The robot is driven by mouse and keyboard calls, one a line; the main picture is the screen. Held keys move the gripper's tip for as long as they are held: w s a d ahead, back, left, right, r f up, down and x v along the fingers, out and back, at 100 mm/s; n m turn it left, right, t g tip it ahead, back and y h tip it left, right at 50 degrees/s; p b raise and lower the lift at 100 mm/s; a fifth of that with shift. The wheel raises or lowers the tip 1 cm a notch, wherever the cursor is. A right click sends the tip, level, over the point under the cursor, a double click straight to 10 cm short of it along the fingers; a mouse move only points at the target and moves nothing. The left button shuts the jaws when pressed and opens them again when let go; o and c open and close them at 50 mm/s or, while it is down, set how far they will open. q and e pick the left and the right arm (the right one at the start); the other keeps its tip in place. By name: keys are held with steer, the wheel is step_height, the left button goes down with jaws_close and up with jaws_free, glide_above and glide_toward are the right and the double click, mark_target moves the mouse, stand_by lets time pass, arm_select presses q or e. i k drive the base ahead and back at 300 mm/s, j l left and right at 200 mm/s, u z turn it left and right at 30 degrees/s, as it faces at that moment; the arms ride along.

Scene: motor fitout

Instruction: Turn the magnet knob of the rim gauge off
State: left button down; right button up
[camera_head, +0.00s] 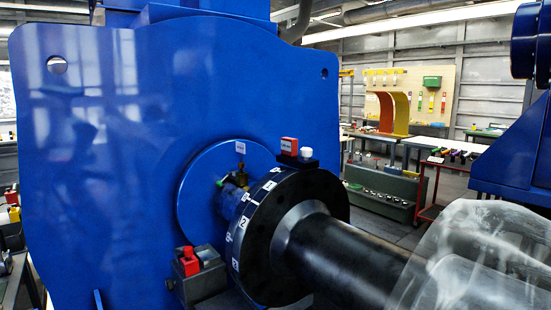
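A black coupling disc (256,250) with white number marks on its rim sits on a thick dark shaft (355,262) in front of a blue motor housing (110,130). A dark block with a red knob-like part (188,262) stands at the lower left of the disc. Another small dark piece with a red block (289,146) and a white cap (306,153) sits on top of the rim. I cannot tell which of these is the rim gauge's magnet base, nor the knob's setting. No gauge dial is readable. Neither gripper is in view.
A clear, see-through curved cover (480,265) is at the lower right, over the shaft. Blue machine parts (515,150) stand at the right edge. Behind are a grey bench (382,183), a red cart (430,212) and a tool board (410,95).

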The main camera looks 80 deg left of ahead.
mark_target(305, 153)
steer(key=j+u, duration=0.15)
steer(key=u, duration=2.2)
steer(key=i+j, duration=0.2)
steer(key=j, duration=0.15)
steer(key=i+j+u, duration=0.1)
steer(key=j, duration=0.25)
steer(key=i, duration=0.1)
